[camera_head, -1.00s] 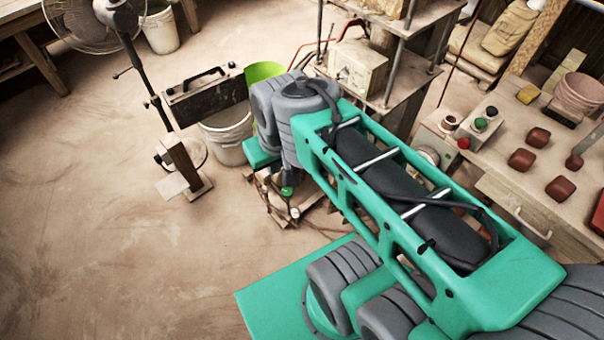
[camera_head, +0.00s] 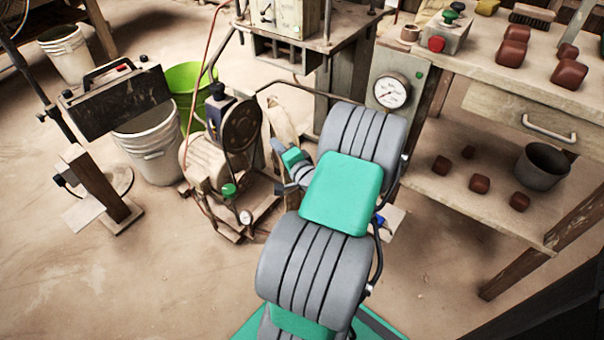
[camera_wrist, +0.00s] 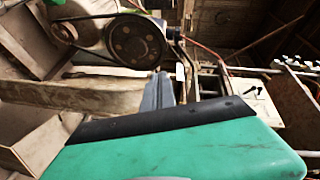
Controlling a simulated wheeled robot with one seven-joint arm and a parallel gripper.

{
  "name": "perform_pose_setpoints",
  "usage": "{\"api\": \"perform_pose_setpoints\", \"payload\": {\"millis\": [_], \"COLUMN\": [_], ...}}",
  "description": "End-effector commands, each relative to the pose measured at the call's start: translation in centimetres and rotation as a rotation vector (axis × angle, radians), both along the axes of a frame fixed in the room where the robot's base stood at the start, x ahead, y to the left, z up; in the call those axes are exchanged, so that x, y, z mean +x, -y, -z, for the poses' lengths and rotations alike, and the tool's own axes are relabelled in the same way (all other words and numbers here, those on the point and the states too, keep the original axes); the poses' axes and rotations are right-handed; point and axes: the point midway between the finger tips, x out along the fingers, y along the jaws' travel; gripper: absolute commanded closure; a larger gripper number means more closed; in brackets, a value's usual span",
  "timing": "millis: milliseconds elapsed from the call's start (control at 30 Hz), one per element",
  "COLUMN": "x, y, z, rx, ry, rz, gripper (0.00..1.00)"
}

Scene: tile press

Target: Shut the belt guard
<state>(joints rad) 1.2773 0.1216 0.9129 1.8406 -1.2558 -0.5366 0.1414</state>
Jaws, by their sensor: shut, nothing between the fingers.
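The pump unit (camera_head: 213,160) stands on the floor left of my arm, with its dark belt wheel (camera_head: 240,126) exposed. A pale tan panel (camera_head: 281,112) stands out beside the wheel; it looks like the belt guard, swung open. In the wrist view the wheel (camera_wrist: 135,42) and its black belt are bare, and the pale panel (camera_wrist: 95,97) lies below them in the picture. My gripper (camera_head: 277,147) is shut and empty, close to the panel. Its fingertips (camera_wrist: 158,76) reach the panel's end in the wrist view; I cannot tell whether they touch.
A press frame with a gauge (camera_head: 391,91) stands behind my arm. A workbench (camera_head: 455,65) with several red blocks is at right. A white bucket (camera_head: 152,150), a green bucket (camera_head: 187,80) and a black handled case (camera_head: 115,100) are left of the pump.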

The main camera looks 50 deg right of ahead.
Motion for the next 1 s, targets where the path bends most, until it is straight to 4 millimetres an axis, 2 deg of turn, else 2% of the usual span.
{"api": "perform_pose_setpoints", "payload": {"millis": [33, 133, 200, 267, 467, 800, 1000], "x": [-2.8, -7.3, -9.0, -9.4, -7.3, -1.5, -0.6], "y": [3.0, 6.9, 8.1, 8.7, 10.2, 14.9, 11.8], "z": [4.4, 6.4, 6.8, 6.7, 6.2, 6.4, 6.5], "rx": [0.057, 0.131, 0.157, 0.164, 0.164, 0.160, 0.162], "ry": [0.066, 0.176, 0.216, 0.230, 0.230, 0.229, 0.229], "rz": [0.123, 0.305, 0.372, 0.393, 0.391, 0.390, 0.391], "gripper": [1.00, 1.00, 1.00, 1.00, 1.00, 1.00, 1.00]}}
